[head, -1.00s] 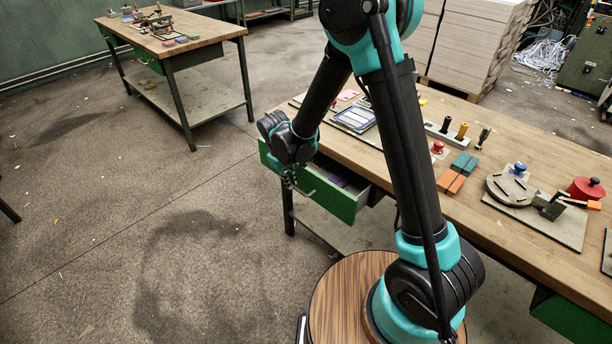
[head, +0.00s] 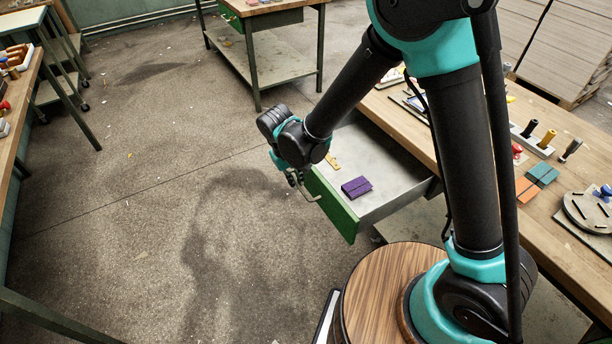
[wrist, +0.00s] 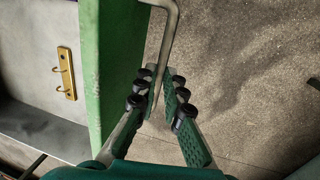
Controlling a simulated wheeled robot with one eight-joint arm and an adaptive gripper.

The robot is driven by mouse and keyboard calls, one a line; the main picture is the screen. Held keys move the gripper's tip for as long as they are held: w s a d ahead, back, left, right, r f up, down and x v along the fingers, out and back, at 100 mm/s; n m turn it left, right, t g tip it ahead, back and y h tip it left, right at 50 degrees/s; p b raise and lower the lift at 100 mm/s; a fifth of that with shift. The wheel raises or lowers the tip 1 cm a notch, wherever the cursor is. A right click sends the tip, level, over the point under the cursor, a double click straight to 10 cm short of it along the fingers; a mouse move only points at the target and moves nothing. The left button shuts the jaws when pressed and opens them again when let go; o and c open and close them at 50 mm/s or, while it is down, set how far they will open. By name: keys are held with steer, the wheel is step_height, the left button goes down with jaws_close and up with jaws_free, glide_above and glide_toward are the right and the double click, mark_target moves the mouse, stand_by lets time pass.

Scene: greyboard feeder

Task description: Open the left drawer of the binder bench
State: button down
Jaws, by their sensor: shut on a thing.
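The left drawer of the binder bench (head: 480,165) is pulled well out. Its green front (head: 332,205) faces left and its grey inside shows a purple block (head: 356,187) and a brass hook plate (head: 332,162). In the wrist view the green drawer front (wrist: 108,60) runs up the picture, with the hook plate (wrist: 66,72) inside. My gripper (head: 298,182) is at the drawer front, shut on the bent metal handle (head: 312,192). In the wrist view, the fingers (wrist: 160,92) close around the handle bar (wrist: 168,35). My arm hides part of the drawer and bench.
The bench top holds black and yellow posts (head: 549,138), orange and teal blocks (head: 528,190) and a round fixture (head: 588,212). Another bench (head: 262,70) stands at the back. The floor left of the drawer is clear.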

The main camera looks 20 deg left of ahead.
steer(key=shift+s+a, duration=0.2)
steer(key=shift+s, duration=0.05)
steer(key=c, duration=1.6)
jaws_free()
step_height(320, 180, up, 12)
steer(key=s+a, duration=0.1)
steer(key=shift+s+a, duration=0.2)
steer(key=shift+s, duration=0.2)
steer(key=shift+f, duration=0.15)
